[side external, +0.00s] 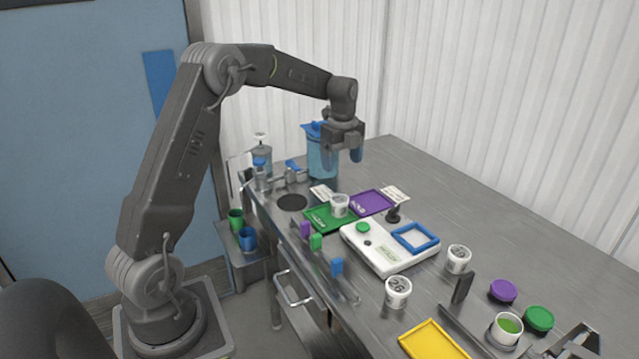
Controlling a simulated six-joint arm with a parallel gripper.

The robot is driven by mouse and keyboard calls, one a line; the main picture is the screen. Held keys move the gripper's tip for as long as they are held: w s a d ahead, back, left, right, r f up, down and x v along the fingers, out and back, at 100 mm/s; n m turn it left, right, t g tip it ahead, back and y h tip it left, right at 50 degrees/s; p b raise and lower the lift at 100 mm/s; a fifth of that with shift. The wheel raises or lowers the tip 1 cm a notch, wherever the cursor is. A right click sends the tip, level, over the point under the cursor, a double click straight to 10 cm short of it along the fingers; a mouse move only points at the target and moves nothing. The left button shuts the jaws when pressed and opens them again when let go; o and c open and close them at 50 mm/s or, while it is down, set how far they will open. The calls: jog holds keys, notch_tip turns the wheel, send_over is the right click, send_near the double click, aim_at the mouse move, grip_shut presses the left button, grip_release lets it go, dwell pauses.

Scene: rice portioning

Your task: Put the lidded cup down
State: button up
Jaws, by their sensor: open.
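A white cup with dark print (340,205) stands upright on the green tray (320,220). It looks closed on top, but it is too small to be sure of a lid. My gripper (342,153) is open and points down, above and apart from this cup. It is in front of part of the blue lidded jug (321,165), and nothing shows between its fingers. Two more white printed cups, one (459,259) right of the scale and one (398,292) in front of it, stand on the steel table.
A purple tray (371,203) lies beside the green one. A white scale (384,255) with a blue frame (415,237) is nearer. An open cup with green contents (507,329), purple (503,291) and green (539,318) lids and a yellow tray (433,341) are at front right. The back right table is clear.

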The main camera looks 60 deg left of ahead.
jog(key=s+d+r+n+t, duration=0.2)
jog(key=s+d+r+n, duration=0.4)
jog(key=d, duration=0.3)
jog(key=s+d+r+n+t, duration=0.1)
jog(key=s+d+n, duration=0.4)
jog(key=s, duration=0.5)
jog(key=s+d+r+n+t, duration=0.1)
jog(key=s+d+n+t, duration=0.1)
jog(key=s+d+n, duration=0.4)
jog(key=s+d, duration=0.2)
jog(key=s, duration=0.2)
jog(key=shift+s+d, duration=0.3)
jog(key=shift+d, duration=0.05)
jog(key=shift+r, duration=0.1)
jog(key=shift+c, duration=0.3)
